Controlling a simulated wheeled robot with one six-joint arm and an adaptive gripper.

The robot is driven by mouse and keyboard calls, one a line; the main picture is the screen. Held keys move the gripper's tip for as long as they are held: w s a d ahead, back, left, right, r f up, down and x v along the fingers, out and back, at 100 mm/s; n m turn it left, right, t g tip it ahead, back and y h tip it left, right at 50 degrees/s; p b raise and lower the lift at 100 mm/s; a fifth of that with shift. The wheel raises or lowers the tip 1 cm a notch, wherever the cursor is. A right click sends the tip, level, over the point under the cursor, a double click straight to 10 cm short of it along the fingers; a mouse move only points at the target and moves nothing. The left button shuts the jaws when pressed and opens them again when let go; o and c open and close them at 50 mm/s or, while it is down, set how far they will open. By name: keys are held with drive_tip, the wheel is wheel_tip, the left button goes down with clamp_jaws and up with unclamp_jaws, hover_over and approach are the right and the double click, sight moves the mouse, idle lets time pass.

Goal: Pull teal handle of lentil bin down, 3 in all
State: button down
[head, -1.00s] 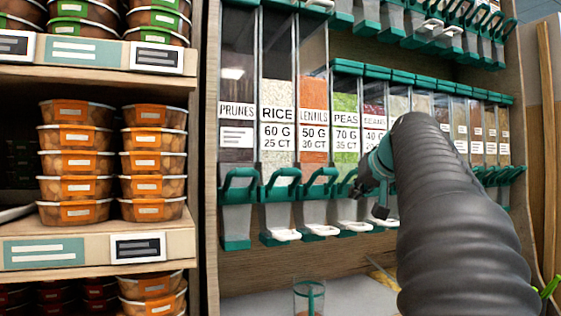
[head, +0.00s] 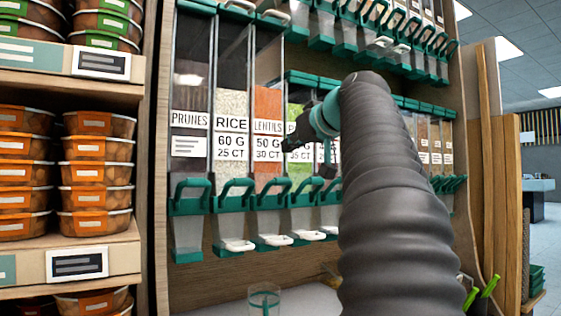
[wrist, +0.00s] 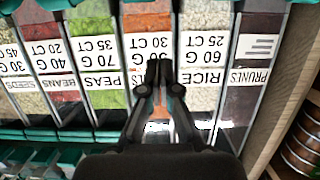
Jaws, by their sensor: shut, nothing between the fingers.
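The lentil bin (head: 267,105) holds orange lentils and stands between the rice and peas bins. Its teal handle (head: 270,187) is raised, above a white spout flap (head: 275,240). My gripper (head: 289,144) is in front of the lentil and peas labels, above the handle row. In the upside-down wrist view, my gripper (wrist: 158,72) is shut and empty, with its fingertips over the lentil label (wrist: 150,48). The lentil handle is not visible there. A clear cup (head: 264,299) with a teal upright piece inside stands on the shelf below the lentil bin.
The rice bin (head: 231,105) and prunes bin (head: 190,90) are left of the lentils, each with its own teal handle. More bins hang above and to the right. Stacked orange-labelled tubs (head: 95,175) fill the left shelf. My arm hides part of the bins at right.

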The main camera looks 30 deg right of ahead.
drive_tip(key=p, duration=0.1)
hover_over(275, 179)
drive_tip(key=w, duration=0.3)
drive_tip(key=shift+s+f, duration=0.2)
drive_tip(key=shift+f, duration=1.05)
drive_tip(key=shift+s+f, duration=0.6)
drive_tip(key=shift+s, duration=0.1)
drive_tip(key=shift+s+f+b, duration=0.3)
drive_tip(key=shift+f, duration=0.25)
drive_tip(key=shift+s+f+b, duration=0.25)
drive_tip(key=shift+s+f, duration=0.05)
drive_tip(key=shift+f, duration=0.25)
